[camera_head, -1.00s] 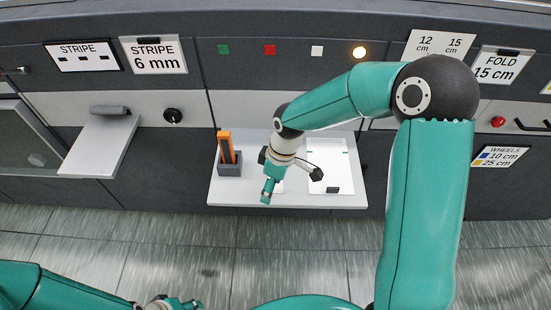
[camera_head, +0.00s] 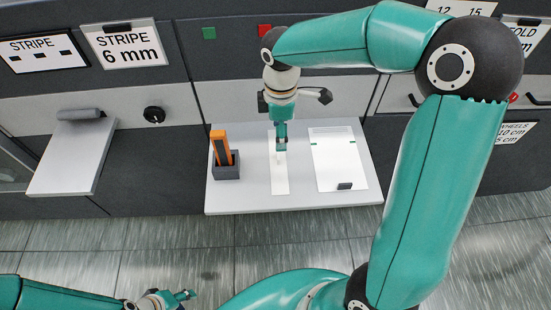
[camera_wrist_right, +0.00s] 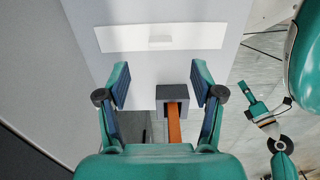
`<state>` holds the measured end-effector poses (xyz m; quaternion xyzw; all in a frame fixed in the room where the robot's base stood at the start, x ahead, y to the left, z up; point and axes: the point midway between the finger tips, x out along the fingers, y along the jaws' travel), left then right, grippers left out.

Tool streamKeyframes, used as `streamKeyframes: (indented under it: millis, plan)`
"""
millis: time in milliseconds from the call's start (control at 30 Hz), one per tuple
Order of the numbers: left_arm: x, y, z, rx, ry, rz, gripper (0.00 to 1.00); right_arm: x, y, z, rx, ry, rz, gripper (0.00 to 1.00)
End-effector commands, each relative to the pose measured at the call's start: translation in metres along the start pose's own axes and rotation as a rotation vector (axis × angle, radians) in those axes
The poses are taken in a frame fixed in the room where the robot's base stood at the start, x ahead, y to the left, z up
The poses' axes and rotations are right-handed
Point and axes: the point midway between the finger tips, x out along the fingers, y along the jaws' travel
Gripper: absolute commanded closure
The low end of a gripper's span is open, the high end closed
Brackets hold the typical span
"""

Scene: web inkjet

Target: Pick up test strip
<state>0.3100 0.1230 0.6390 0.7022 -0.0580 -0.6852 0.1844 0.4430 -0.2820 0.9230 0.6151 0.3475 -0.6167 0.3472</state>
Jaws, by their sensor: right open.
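The test strip looks like a long, plain white strip (camera_head: 279,178) lying flat on the light grey shelf (camera_head: 230,200). In the right wrist view the strip (camera_wrist_right: 200,36) lies across the upper part, with a small pale block (camera_wrist_right: 160,41) at its middle. My right gripper (camera_head: 281,146) points down over the strip's far part in the head view. In its wrist view this gripper (camera_wrist_right: 161,72) is open and empty, the strip beyond its fingertips. My left gripper (camera_head: 186,296) is low at the bottom left, away from the shelf; its finger gap is unclear.
A dark grey holder (camera_head: 226,172) with an orange tool (camera_head: 220,147) stands left of the strip. A white sheet (camera_head: 338,160) with a small black piece (camera_head: 345,186) lies to the right. A grey side ledge (camera_head: 72,158) is at the left. The shelf front is clear.

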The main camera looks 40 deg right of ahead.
Motion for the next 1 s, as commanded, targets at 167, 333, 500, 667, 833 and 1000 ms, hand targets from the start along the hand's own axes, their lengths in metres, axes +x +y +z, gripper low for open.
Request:
streamKeyframes:
  millis: [167, 333, 500, 667, 833, 1000]
  plan:
    - [0.002, -0.001, 0.000, 0.000, 0.000, 0.000, 0.60, 0.032, -0.001, 0.002, 0.006, -0.001, -0.003, 0.33]
    - [0.002, -0.001, 0.000, 0.000, 0.000, 0.000, 0.60, 0.043, -0.001, 0.002, 0.006, 0.001, -0.001, 0.33]
    - [-0.001, 0.000, 0.000, 0.000, 0.000, 0.000, 0.60, 0.057, 0.000, 0.000, 0.007, 0.000, -0.004, 0.33]
    - [-0.002, 0.001, 0.000, 0.000, 0.000, 0.000, 0.60, 0.080, 0.001, -0.003, 0.007, 0.000, -0.004, 0.33]
    - [-0.002, 0.001, 0.000, 0.000, 0.000, 0.000, 0.60, 0.094, 0.002, -0.003, 0.008, 0.002, -0.001, 0.33]
    - [-0.002, 0.001, 0.000, 0.000, 0.000, 0.000, 0.60, 0.095, 0.002, -0.003, 0.008, 0.002, 0.000, 0.33]
